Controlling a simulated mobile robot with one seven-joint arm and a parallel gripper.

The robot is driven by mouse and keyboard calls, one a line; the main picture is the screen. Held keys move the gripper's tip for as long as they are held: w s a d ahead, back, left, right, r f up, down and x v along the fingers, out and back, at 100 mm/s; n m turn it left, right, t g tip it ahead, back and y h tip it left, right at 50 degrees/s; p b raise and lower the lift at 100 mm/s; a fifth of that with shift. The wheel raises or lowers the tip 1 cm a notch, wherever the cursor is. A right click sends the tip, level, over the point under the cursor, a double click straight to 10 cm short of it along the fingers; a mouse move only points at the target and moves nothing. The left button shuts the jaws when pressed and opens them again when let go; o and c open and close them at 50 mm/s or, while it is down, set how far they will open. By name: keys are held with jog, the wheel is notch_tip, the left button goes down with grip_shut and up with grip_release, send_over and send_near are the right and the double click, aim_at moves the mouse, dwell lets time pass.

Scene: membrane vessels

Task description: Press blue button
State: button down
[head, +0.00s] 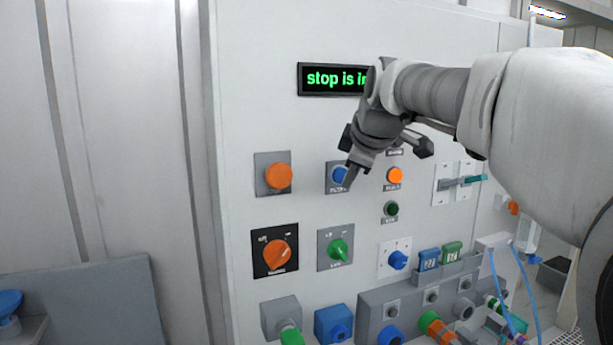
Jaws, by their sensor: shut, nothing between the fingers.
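The blue button (339,175) sits on a small grey labelled plate in the middle of the white panel, right of a large orange button. My gripper (350,182) comes in from the upper right, with its fingers shut and empty. The fingertips overlap the right edge of the blue button in the head view. I cannot tell whether they touch it or are a little in front of it. The gripper hides part of the button's plate.
A large orange button (278,176) is to the left, and a small orange button (394,175) is to the right. An orange knob (276,254), a green knob (339,250) and a blue knob (398,260) are below. My arm partly covers a display (331,79) reading "stop is i…".

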jog(key=shift+w, duration=0.1)
dwell(0.3)
jog(key=shift+w+a, duration=0.15)
jog(key=shift+w, duration=0.15)
jog(key=shift+w+a+p, duration=0.1)
jog(key=shift+w+p, duration=0.25)
jog(key=shift+w, duration=0.05)
dwell(0.6)
dwell(0.4)
jog(key=shift+s+d+b, duration=0.25)
jog(key=shift+s+b, duration=0.2)
jog(key=shift+s, duration=0.35)
jog(key=s, duration=0.1)
jog(key=s+d+b, duration=0.1)
jog(key=s, duration=0.1)
jog(key=s+b, duration=0.1)
jog(key=shift+s+d, duration=0.25)
jog(key=shift+s, duration=0.1)
